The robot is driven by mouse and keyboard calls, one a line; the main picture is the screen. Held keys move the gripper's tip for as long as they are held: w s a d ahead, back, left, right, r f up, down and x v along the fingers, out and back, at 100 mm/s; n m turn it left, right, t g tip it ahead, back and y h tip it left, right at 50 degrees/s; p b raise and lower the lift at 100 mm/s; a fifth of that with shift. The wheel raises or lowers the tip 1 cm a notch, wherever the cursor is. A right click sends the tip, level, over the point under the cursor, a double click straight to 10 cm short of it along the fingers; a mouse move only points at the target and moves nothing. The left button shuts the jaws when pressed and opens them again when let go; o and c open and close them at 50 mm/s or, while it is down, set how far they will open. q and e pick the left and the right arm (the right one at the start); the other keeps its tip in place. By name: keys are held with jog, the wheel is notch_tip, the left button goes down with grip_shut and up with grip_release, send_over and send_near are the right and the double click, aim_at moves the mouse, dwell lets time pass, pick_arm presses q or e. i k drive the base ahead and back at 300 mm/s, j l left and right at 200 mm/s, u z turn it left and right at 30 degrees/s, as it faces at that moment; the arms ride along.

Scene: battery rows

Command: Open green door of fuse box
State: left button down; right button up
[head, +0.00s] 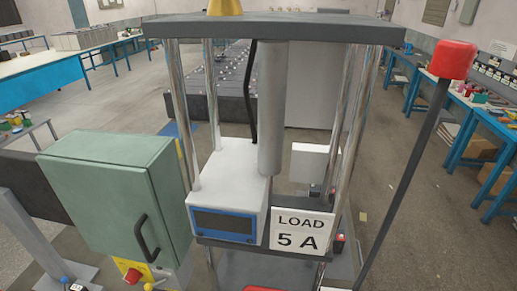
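The green fuse box (172,195) stands at the lower left in the head view. Its wide green door (100,205) faces me and looks shut, flush with the box. A black bar handle (143,238) is on the door near its right edge. The inside of the box is hidden behind the door. Neither of my grippers shows in this view, and nothing is seen touching the handle.
A red button on a yellow plate (133,275) sits below the door. A red-topped lever (452,60) rises at right.

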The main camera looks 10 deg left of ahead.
aim_at(115, 208)
jog(key=u, duration=1.4)
jog(key=i+j+z, duration=0.15)
jog(key=j, duration=0.7)
jog(key=j+z, duration=0.15)
jog(key=j, duration=0.7)
